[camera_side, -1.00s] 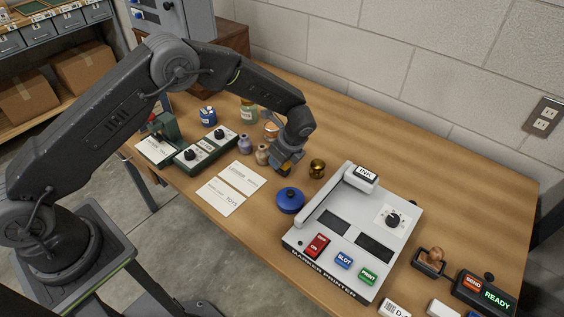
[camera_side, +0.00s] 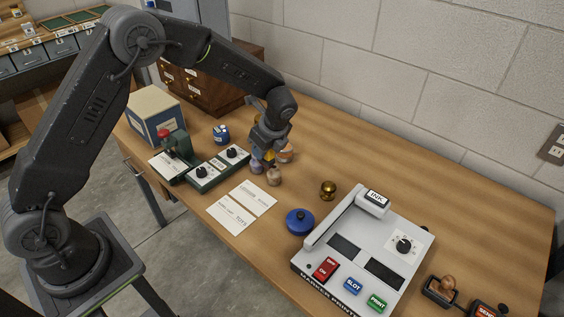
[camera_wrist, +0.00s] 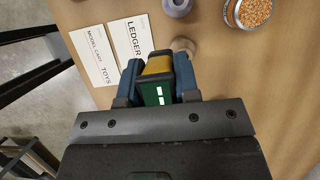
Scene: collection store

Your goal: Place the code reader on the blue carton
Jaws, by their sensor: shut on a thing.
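The code reader, a small yellow, black and dark green block with white marks, is held between the blue fingers of my gripper (camera_wrist: 158,75) in the wrist view. My gripper (camera_side: 267,158) is shut on the code reader (camera_wrist: 156,92). In the side view, the yellow end of the code reader (camera_side: 269,156) shows below my gripper, above the small jars. The blue carton (camera_side: 168,124), with blue sides and a cream top, stands at the table's far left.
A green stamping device (camera_side: 177,147) and a dial box (camera_side: 232,154) stand between carton and gripper. A blue jar (camera_side: 221,134) is behind them. Cards (camera_side: 242,207), a blue lidded pot (camera_side: 299,221), a brass weight (camera_side: 328,189) and a marker printer (camera_side: 350,268) lie nearer. A wooden drawer cabinet (camera_side: 215,88) stands behind.

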